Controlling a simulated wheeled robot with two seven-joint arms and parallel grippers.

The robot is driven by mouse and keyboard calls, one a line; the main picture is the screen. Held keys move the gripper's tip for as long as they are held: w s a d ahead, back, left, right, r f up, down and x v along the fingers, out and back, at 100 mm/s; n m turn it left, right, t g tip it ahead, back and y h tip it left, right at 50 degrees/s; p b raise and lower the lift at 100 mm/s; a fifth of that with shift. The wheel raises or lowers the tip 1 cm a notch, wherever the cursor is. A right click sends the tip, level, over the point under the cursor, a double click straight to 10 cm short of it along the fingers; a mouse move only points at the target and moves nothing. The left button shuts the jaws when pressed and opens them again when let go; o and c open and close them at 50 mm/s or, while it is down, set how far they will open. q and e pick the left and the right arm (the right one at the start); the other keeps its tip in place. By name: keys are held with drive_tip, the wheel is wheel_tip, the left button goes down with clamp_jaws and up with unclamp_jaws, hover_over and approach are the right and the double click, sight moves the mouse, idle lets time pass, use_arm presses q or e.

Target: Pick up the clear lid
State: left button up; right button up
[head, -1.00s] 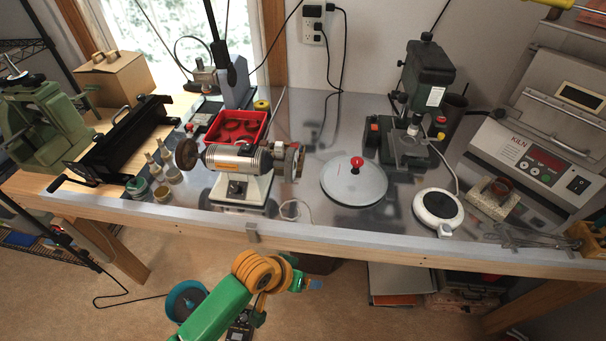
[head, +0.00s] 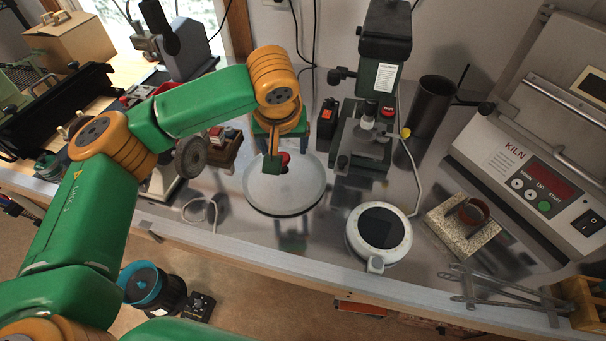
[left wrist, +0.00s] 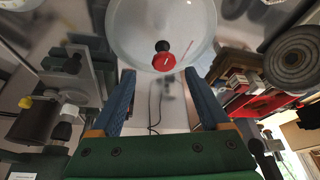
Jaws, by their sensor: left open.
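The clear lid (head: 305,195) is a round glass disc lying flat on the metal bench top. Its red knob (head: 285,157) is partly hidden behind a part of my left arm. My left gripper (head: 291,130) is over the far side of the lid in the head view, with blue fingers spread. In the left wrist view, the lid (left wrist: 140,25) fills the top middle and its red knob (left wrist: 164,63) shows near the gap between the open fingertips (left wrist: 160,74). Nothing is between the fingers. My right gripper is not in view.
A white round scale (head: 345,240) sits to the front right. A grinder wheel (head: 191,157) is close on the left. A kiln (head: 530,170) stands at the far right. A dark cup (head: 432,105) is at the back.

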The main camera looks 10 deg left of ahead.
sight(284, 172)
use_arm(q)
drive_tip(key=f, duration=0.1)
drive_tip(key=a+f+p, duration=0.1)
drive_tip(key=f+p, duration=0.1)
drive_tip(key=shift+w+a, duration=0.2)
drive_tip(key=shift+w, duration=0.15)
drive_tip(key=x, duration=0.2)
drive_tip(key=shift+f, duration=0.25)
drive_tip(key=shift+w+d+f, duration=0.1)
drive_tip(key=shift+w+f, duration=0.05)
drive_tip(key=shift+w, duration=0.1)
drive_tip(key=shift+d, duration=0.15)
drive_tip(key=shift+c, duration=1)
drive_tip(key=shift+s, duration=0.1)
clamp_jaws()
